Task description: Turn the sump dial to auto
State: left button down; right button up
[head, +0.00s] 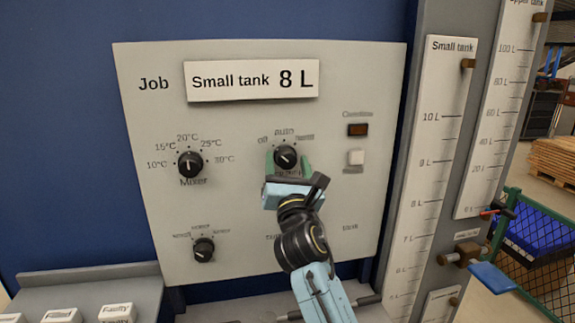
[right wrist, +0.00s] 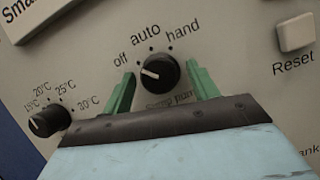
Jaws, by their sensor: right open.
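The sump dial (head: 285,157) is a round black knob on the grey panel, with "off", "auto" and "hand" printed around its top. It also shows in the right wrist view (right wrist: 160,72), where its white pointer mark lies toward the upper left, on the "off" side. The lower label is partly hidden by my gripper. My right gripper (head: 288,167) is open at the dial. In the right wrist view its green fingers (right wrist: 162,86) stand on either side of the knob, with a visible gap on both sides. My left gripper is not in view.
The mixer dial (head: 190,164) is left of the sump dial, and another dial (head: 204,250) is at lower left. Tank gauges (head: 432,140) stand beyond the panel's right edge.

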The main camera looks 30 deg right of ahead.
jog(key=shift+c, duration=0.2)
jog(key=c, duration=0.9)
jog(key=shift+c, duration=0.2)
jog(key=shift+m+h, duration=0.4)
jog(key=shift+m, duration=0.1)
jog(key=shift+a+m+g+h, duration=0.1)
jog(key=shift+m+g+h, duration=0.25)
jog(key=shift+m, duration=0.45)
jog(key=m+g+h, duration=0.1)
jog(key=m, duration=0.2)
jog(key=shift+a+b, duration=0.1)
jog(key=shift+b, duration=0.3)
jog(key=shift+a+r+m+g+h+p, duration=0.15)
jog(key=shift+m+g+h, duration=0.35)
jog(key=shift+m, duration=1.05)
jog(key=shift+d+f+m+g+h+p, duration=0.1)
jog(key=shift+m+g+h+p, duration=0.15)
jog(key=shift+m+g, duration=0.85)
jog(key=shift+m+t, duration=0.35)
jog(key=shift+m, duration=0.3)
